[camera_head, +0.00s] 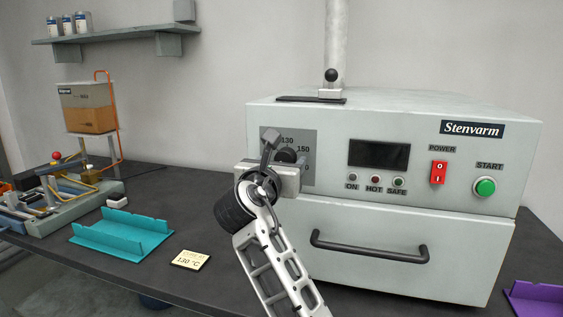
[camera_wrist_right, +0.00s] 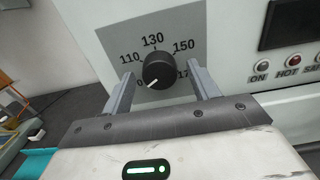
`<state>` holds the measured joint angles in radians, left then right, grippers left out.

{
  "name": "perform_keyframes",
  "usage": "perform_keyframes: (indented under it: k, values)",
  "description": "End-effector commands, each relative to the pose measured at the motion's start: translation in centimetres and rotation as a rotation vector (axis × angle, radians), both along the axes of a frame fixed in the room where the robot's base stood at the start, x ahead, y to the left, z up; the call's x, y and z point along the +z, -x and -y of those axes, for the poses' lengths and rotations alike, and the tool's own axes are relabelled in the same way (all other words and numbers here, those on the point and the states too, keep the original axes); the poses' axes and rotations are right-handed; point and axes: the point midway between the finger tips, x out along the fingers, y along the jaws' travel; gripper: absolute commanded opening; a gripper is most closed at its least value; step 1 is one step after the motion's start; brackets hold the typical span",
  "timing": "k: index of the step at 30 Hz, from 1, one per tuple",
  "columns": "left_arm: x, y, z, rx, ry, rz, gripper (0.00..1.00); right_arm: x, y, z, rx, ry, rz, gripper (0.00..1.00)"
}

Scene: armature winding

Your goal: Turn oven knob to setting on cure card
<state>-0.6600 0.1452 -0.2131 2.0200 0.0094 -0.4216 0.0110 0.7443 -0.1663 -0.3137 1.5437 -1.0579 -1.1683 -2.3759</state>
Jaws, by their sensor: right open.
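The oven knob (camera_wrist_right: 158,70) is black and round, with a white pointer line toward the lower left, below the 110 mark. It sits on a grey dial plate (camera_wrist_right: 188,22) marked 110, 130, 150 and partly hidden numbers. My right gripper (camera_wrist_right: 160,76) is open, one finger on each side of the knob, with visible gaps. In the head view the knob (camera_head: 286,155) is partly hidden behind my right gripper (camera_head: 280,153). The cure card (camera_head: 190,260) lies on the table and seems to read 130 °C, in small print. My left gripper is out of view.
The oven (camera_head: 470,155) has a dark display (camera_head: 379,154), a red power switch (camera_head: 438,172), a green start button (camera_head: 485,187) and a door handle (camera_head: 370,252). A teal tray (camera_head: 120,233) lies left of the card. A purple tray (camera_head: 537,300) is at the right edge.

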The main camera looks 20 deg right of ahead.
Motion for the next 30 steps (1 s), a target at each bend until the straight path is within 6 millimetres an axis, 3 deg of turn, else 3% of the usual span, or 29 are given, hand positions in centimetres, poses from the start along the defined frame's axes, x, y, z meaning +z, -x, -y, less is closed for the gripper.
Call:
perform_keyframes:
  k: [5,10,11,22,30]
  values:
    - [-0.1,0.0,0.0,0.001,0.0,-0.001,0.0,0.0,0.0,0.0,0.0,0.001,0.001,0.6]
    - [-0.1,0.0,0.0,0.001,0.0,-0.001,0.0,0.0,0.0,0.0,0.0,0.001,0.001,0.18]
    - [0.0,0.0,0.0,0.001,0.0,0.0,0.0,0.0,0.0,0.0,0.0,0.001,0.001,0.16]
    - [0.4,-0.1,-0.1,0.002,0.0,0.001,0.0,0.1,0.0,0.0,0.0,-0.037,0.026,0.16]
    - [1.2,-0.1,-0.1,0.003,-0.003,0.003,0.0,0.3,0.0,0.0,0.001,-0.179,0.123,0.16]
